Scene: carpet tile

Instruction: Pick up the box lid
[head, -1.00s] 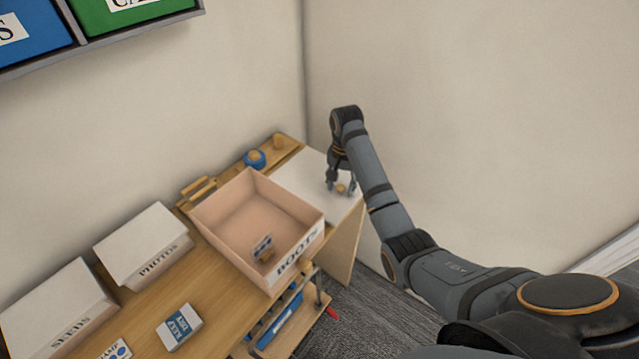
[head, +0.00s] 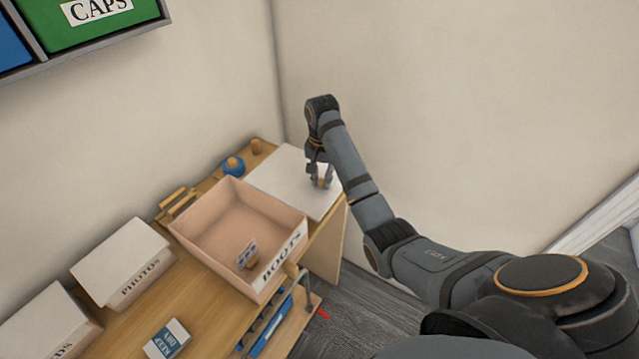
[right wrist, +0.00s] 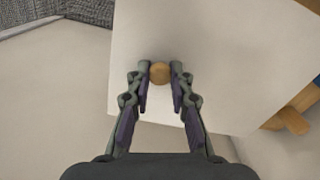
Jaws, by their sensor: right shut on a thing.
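The box lid (head: 276,179) is a flat white panel with a small round wooden knob. It lies at the far right end of the wooden bench, beside the open BOOTS box (head: 206,234). My right gripper (head: 321,183) is above the lid and shut on its knob. In the right wrist view the knob (right wrist: 160,72) shows between the fingertips, with the white lid (right wrist: 225,60) beneath. Whether the lid touches the bench is hard to tell. My left gripper is not in view.
The BOOTS box holds a small item with a label (head: 247,253). The lidded PHOTOS box (head: 140,287) and another white box (head: 45,325) stand at left. A blue round thing (head: 233,165) is behind the BOOTS box. Walls rise close behind and right of the bench.

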